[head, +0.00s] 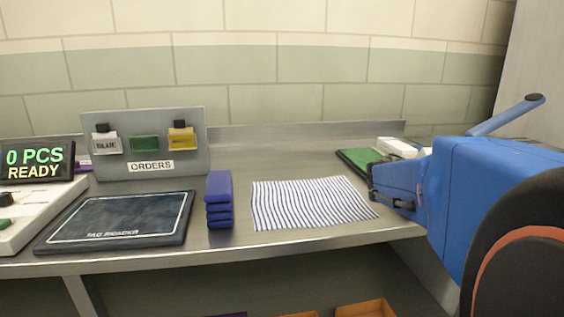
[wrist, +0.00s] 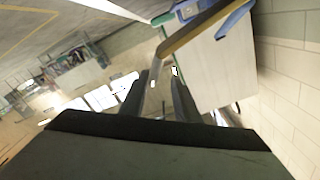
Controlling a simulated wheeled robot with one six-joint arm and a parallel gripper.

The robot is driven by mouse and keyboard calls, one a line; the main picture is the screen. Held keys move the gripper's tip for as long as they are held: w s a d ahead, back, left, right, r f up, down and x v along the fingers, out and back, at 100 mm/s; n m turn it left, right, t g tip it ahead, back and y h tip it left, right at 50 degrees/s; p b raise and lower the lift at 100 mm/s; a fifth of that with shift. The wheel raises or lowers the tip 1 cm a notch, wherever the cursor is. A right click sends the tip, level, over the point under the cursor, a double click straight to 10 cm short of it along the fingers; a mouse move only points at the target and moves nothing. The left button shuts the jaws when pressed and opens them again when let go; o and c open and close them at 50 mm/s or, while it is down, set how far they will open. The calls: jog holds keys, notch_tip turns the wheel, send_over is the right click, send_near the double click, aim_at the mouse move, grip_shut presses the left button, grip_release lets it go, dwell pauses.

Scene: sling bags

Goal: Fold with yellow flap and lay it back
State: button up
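My gripper (head: 386,198) hangs at the right end of the bench, by the right edge of a blue-and-white striped cloth (head: 310,203). The cloth lies flat and looks empty. In the wrist view the two dark fingers (wrist: 163,80) stand apart with nothing seen between them. A stack of folded dark blue pieces (head: 219,200) stands left of the cloth. A yellow sample (head: 181,139) hangs on the grey orders board (head: 195,168). I see no sling bag with a yellow flap on the bench. A mustard-coloured bar (wrist: 205,30) crosses the wrist view; I cannot tell what it is.
A dark tag reader pad (head: 120,218) lies left of the stack. A display (head: 37,162) reads "0 PCS READY". A green item (head: 357,160) and a white item (head: 397,147) lie behind my gripper. Orange bins (head: 365,308) sit below. The bench behind the cloth is clear.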

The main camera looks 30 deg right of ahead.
jog(key=v, duration=1.5)
jog(key=shift+a, duration=0.3)
dwell(0.9)
